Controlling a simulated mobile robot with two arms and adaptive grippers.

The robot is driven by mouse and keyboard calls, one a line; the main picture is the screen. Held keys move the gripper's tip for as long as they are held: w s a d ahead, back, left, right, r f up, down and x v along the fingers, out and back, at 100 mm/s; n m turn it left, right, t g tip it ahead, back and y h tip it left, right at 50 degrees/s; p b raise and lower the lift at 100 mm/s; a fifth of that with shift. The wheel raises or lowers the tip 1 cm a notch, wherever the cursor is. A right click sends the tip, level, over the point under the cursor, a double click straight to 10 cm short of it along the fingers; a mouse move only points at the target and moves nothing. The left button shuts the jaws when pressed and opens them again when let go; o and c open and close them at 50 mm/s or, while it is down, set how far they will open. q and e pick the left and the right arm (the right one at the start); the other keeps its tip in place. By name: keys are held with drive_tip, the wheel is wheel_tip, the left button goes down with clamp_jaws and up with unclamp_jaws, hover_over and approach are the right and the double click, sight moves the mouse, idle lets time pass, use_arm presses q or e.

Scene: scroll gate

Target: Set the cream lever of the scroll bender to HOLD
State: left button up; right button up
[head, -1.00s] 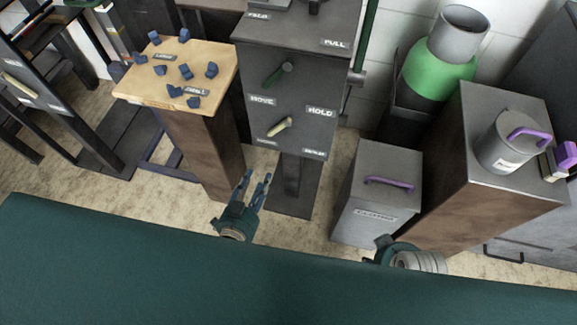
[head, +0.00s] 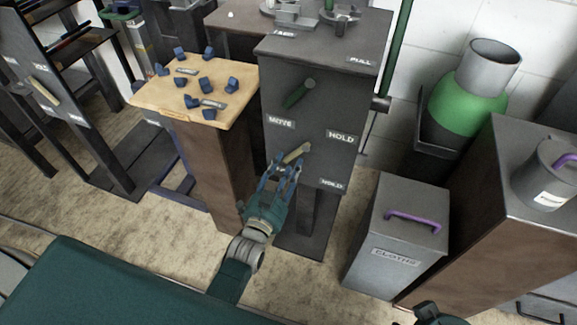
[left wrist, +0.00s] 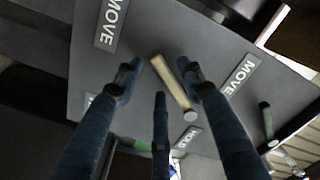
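The dark grey scroll bender cabinet (head: 345,105) stands in the middle of the head view. Its cream lever (head: 299,151) is on the lower front, slanting from upper right to lower left. A MOVE label (head: 281,122) is above left of it, a HOLD label (head: 341,137) to its right. My left gripper (head: 281,164) is open at the cream lever. In the left wrist view the cream lever (left wrist: 172,84) shows between the spread fingers (left wrist: 160,72); contact cannot be told. My right gripper (head: 432,312) is mostly cut off by the bottom edge, its fingers unclear.
A green lever (head: 299,92) sits above the cream one. A wooden-topped stand (head: 150,98) with blue blocks is on the left. A grey box (head: 395,255) with a purple handle and a green cylinder (head: 466,112) are on the right. Another cream lever (head: 46,92) is far left.

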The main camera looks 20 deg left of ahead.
use_arm(q)
drive_tip(key=shift+w, duration=0.65)
clamp_jaws()
